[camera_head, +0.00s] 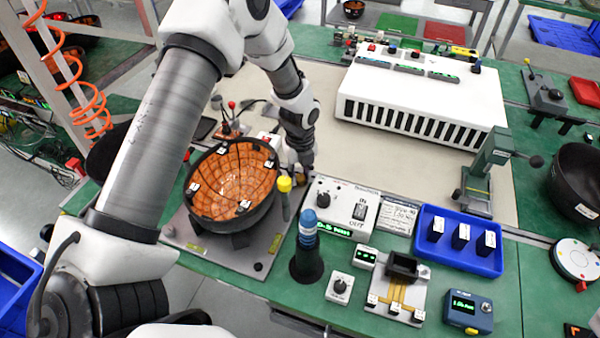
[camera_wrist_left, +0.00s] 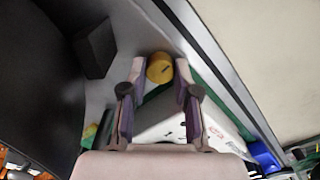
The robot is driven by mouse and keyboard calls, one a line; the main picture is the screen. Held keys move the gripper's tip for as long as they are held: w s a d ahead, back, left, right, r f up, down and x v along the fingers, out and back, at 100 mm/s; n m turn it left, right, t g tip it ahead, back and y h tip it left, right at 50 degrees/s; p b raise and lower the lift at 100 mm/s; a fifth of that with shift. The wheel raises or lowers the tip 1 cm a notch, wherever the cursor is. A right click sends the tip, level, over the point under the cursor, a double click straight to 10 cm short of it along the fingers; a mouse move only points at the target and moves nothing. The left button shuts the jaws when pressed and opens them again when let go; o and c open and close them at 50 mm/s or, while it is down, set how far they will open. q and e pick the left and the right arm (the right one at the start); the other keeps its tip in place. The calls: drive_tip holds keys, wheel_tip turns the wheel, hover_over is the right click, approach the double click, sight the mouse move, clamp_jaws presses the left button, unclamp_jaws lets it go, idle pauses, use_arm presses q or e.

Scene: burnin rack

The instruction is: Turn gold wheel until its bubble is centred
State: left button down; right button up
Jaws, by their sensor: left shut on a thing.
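The gold wheel (camera_wrist_left: 159,68) is a small round gold knob with a dark mark on it, between the fingers of my left gripper (camera_wrist_left: 158,82) in the left wrist view. The fingers are closed in on its two sides. In the head view my left gripper (camera_head: 303,165) points down at the back right corner of a grey plate (camera_head: 245,257), and the wheel is mostly hidden there. Yellow-green strips (camera_head: 195,247) (camera_head: 276,243) lie on the plate. They are too small to show any bubble. My right gripper is not in view.
A dark bowl lined with orange tiles (camera_head: 232,220) stands on the plate. Close by are a yellow-topped post (camera_head: 284,184), a white control box (camera_head: 340,208) and a blue-topped black cone (camera_head: 307,260). A blue tray (camera_head: 460,258) lies right.

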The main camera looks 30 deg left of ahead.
use_arm(q)
drive_tip(key=n+p, duration=0.1)
drive_tip(key=n, duration=0.5)
drive_tip(key=shift+n+p, duration=0.35)
drive_tip(key=shift+n, duration=0.05)
drive_tip(key=n+p, duration=0.1)
drive_tip(key=n, duration=0.3)
drive_tip(key=shift+n, duration=1.4)
drive_tip(key=shift+f, duration=0.1)
drive_tip(key=shift+s, duration=0.1)
drive_tip(key=c, duration=0.9)
unclamp_jaws()
drive_tip(key=shift+o, duration=0.2)
